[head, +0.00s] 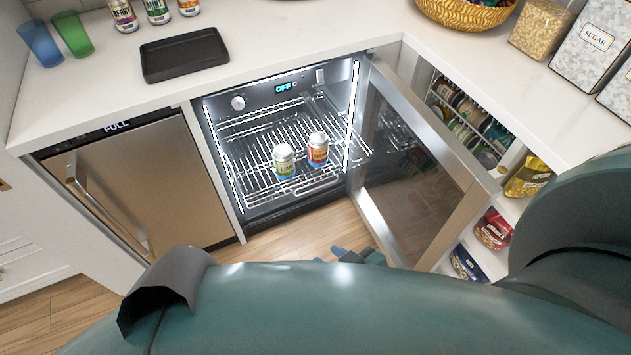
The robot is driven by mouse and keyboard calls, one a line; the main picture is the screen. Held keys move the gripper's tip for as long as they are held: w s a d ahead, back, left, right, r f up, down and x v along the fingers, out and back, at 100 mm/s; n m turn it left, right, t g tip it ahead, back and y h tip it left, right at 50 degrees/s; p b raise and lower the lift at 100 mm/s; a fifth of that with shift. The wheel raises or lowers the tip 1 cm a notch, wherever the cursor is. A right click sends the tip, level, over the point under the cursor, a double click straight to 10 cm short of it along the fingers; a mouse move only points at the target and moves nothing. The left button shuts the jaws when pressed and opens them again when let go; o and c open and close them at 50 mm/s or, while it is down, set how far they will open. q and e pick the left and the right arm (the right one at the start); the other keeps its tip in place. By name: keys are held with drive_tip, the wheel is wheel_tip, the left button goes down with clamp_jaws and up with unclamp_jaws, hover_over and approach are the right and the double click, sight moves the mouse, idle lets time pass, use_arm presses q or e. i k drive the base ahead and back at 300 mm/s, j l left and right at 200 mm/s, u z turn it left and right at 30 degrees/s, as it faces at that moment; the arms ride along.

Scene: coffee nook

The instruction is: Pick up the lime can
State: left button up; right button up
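A can with a green label that appears to read LIME (284,161) stands upright on the wire rack inside the open, lit fridge (245,200). My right gripper (355,256) shows only as a small dark tip above my arm, low in front of the fridge and apart from both cans. My arm hides most of it, so its opening is hidden. My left gripper is not in view.
The fridge's glass door (410,160) stands open on the right, beside shelves with snack bags (493,229). A closed steel appliance (140,185) is left. The counter holds a black tray (184,56), several cans, cups (73,33) and a basket (466,12). Floor shows before the fridge.

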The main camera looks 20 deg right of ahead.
sight(283, 155)
drive_tip(key=i+z, duration=0.45)
drive_tip(key=i, duration=0.5)
